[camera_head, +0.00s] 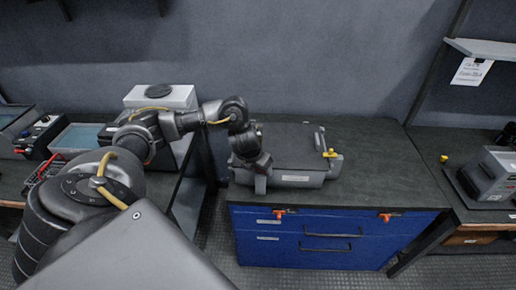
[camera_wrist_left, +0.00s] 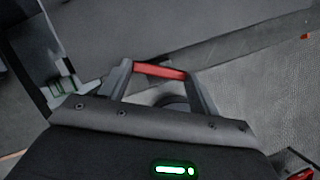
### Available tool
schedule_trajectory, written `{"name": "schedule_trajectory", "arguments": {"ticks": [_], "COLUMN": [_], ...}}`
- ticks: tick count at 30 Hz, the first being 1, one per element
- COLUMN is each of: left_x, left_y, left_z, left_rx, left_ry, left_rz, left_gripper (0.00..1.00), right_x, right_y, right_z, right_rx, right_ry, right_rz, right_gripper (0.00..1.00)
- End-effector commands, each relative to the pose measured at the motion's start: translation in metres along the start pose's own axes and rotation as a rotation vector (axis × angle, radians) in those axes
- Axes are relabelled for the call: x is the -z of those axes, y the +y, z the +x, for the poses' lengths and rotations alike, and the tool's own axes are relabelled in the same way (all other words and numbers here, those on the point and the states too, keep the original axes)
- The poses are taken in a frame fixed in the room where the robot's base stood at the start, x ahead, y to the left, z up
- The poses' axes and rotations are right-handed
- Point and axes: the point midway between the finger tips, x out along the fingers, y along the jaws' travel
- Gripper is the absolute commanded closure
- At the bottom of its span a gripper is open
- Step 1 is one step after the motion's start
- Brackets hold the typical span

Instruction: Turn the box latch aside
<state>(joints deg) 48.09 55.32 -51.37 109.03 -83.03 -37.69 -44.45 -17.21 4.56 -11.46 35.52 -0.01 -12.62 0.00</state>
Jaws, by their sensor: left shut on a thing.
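A grey flat box (camera_head: 288,146) lies on the dark top of a blue drawer cabinet. A yellow latch (camera_head: 330,153) shows at its front right, apart from my gripper. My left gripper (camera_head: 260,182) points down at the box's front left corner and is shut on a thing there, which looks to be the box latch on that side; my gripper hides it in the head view. In the left wrist view a red bar (camera_wrist_left: 160,70) spans between the two grey fingers; I cannot tell what it belongs to. My right gripper is not in view.
The blue cabinet (camera_head: 315,256) has orange catches (camera_head: 386,216) on its front. The worktop (camera_head: 385,165) right of the box is clear. A white box (camera_head: 160,97) stands behind my left arm. A grey device (camera_head: 490,178) stands on the right bench.

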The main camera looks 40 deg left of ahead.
Motion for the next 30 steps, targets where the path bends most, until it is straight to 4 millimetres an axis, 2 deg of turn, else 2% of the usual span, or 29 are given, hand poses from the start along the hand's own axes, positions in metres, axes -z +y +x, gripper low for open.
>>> {"name": "schedule_trajectory", "arguments": {"ticks": [1, 3, 15, 21, 30], "left_x": [-0.001, -0.002, -0.001, -0.001, -0.001], "left_y": [-0.002, -0.002, -0.004, -0.005, -0.004], "left_z": [-0.007, -0.007, -0.004, -0.002, 0.001], "left_rx": [-0.015, -0.04, -0.154, -0.184, -0.202], "left_ry": [0.006, 0.005, 0.005, 0.004, 0.002], "left_rz": [-0.037, -0.097, -0.369, -0.442, -0.482], "left_gripper": [0.61, 0.61, 0.61, 0.61, 0.61], "right_x": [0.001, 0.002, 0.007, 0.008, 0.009], "right_y": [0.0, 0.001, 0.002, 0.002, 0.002], "right_z": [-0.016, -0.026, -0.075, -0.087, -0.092], "right_rx": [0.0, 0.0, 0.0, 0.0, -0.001], "right_ry": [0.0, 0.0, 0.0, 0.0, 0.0], "right_rz": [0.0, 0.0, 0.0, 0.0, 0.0], "right_gripper": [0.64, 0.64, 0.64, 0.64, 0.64]}}
